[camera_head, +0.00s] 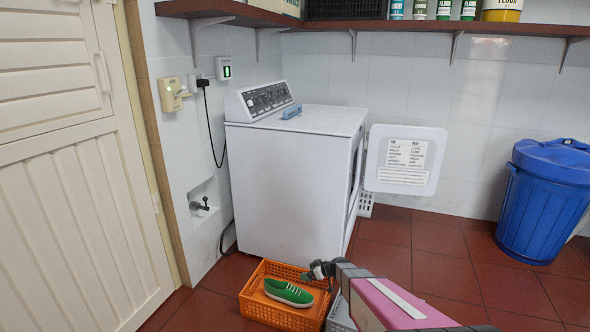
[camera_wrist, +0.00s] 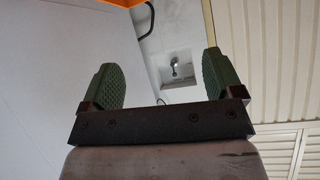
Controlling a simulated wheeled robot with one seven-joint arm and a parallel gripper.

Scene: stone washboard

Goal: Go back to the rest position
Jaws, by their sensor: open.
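My gripper (camera_head: 318,270) is beside the right rim of an orange basket (camera_head: 262,312) on the floor. In the wrist view my gripper (camera_wrist: 160,80) shows its two green pads wide apart with nothing between them. A green shoe (camera_head: 288,292) with a white sole lies in the basket, left of my gripper and apart from it. The wrist view shows only a corner of orange at its top edge.
A white washing machine (camera_head: 290,180) stands behind the basket, its door (camera_head: 405,160) swung open to the right. A blue lidded bin (camera_head: 545,205) stands at the right. A white door (camera_head: 70,190) is at the left. Red tiled floor (camera_head: 450,275) is clear between machine and bin.

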